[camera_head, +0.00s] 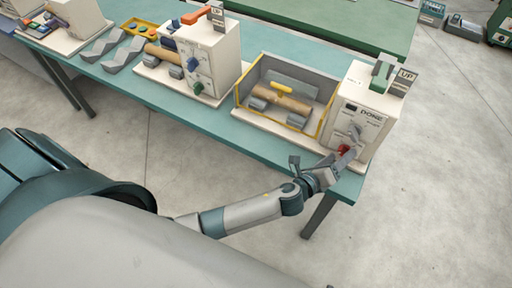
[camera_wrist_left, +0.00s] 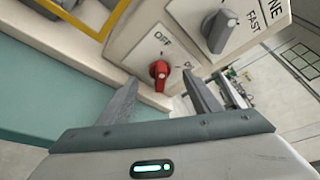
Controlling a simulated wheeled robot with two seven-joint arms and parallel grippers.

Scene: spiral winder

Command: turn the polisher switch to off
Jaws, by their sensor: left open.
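My right gripper is not in view.
A grey knob (camera_wrist_left: 217,32) marked FAST sits above the red one. A yellow-edged tray (camera_head: 238,98) holding a tan roller stands left of the polisher. Another cream machine (camera_head: 212,50) is farther left on the bench (camera_head: 190,98).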

